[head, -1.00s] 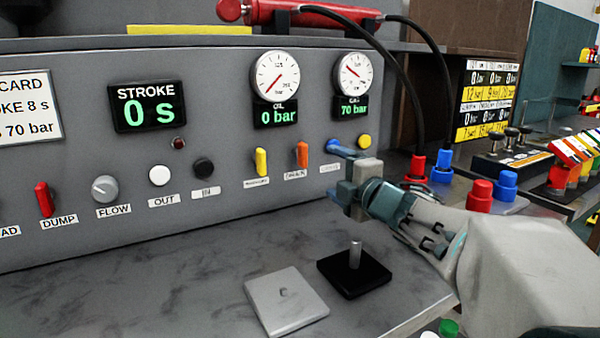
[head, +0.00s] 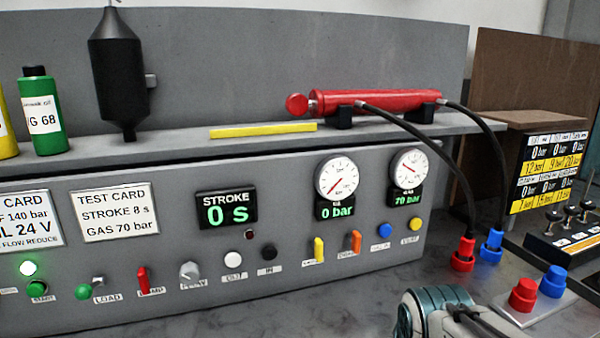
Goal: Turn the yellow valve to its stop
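The yellow valve (head: 318,248) is a small upright yellow handle on the sloped grey panel, below the oil gauge. Its handle appears vertical, with a label under it too small to read. Only a grey and teal part of my arm shows at the lower right edge, well below and to the right of the valve. My gripper's fingers are not in this view, and nothing of mine touches the valve.
An orange handle (head: 356,241), a blue knob (head: 381,230) and a round yellow button (head: 415,224) sit right of the valve. The oil gauge (head: 337,177) reads 0 bar and the gas gauge (head: 407,168) 70 bar. Black hoses (head: 452,170) hang at right.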

